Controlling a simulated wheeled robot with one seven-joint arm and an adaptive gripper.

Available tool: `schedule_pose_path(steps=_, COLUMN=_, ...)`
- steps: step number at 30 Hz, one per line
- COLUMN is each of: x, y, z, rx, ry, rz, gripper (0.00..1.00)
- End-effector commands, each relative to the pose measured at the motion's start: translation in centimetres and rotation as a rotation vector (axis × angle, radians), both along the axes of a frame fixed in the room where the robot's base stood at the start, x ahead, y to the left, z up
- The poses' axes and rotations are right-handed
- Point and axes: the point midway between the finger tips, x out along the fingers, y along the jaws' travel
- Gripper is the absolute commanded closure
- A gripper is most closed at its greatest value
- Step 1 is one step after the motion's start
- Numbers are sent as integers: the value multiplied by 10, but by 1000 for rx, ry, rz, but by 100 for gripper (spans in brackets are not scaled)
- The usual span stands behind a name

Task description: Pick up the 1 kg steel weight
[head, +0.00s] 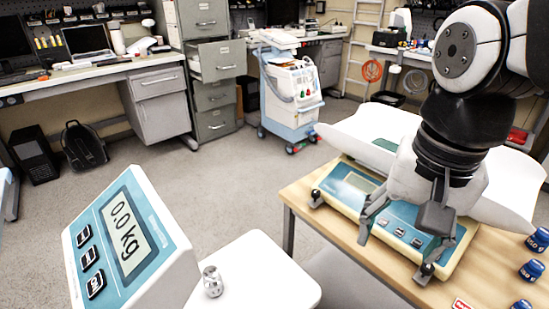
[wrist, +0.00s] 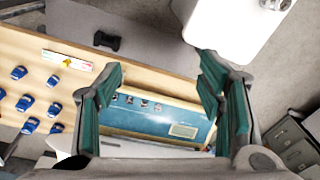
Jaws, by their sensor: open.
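The steel weight (head: 212,282) is a small shiny silver cylinder with a knob on top. It stands upright on a white flat surface (head: 262,275) at the lower middle of the head view, beside a display (head: 125,228) reading 0.0 kg. A small metal piece at the top edge of the wrist view (wrist: 275,5), on the white surface, looks like the same weight. My gripper (head: 398,243) is open and empty, above a blue-and-cream scale on the wooden table, right of the weight and well apart from it. Its spread fingers (wrist: 163,92) frame that scale in the wrist view.
Grey floor (head: 215,190) lies open behind. A white-and-blue medical cart (head: 290,95) and filing cabinets (head: 213,90) stand farther back.

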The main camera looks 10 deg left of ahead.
Motion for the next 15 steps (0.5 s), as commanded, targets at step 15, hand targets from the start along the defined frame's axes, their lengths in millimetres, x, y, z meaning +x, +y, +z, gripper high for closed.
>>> schedule_pose_path(steps=15, x=92, y=149, z=-63, rx=59, ry=69, rz=-334, gripper=38)
